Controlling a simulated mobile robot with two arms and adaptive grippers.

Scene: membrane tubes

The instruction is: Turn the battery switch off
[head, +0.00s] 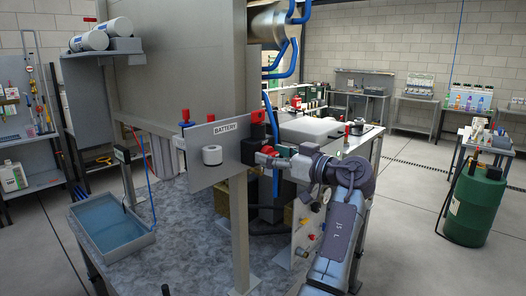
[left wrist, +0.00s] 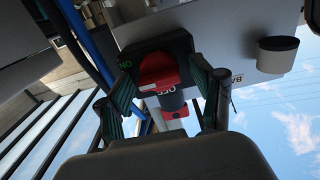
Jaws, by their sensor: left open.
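The battery switch is a red handle on a dark block, at the right end of a grey panel (head: 222,172) labelled BATTERY. The head view partly hides the switch behind the gripper. My right gripper is not in view.
A white round knob (head: 212,155) is on the panel, left of the switch. A grey post (head: 240,230) stands below the panel. A blue water tray (head: 108,225) is at left on the speckled bench. A green drum (head: 474,205) stands on open floor at right.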

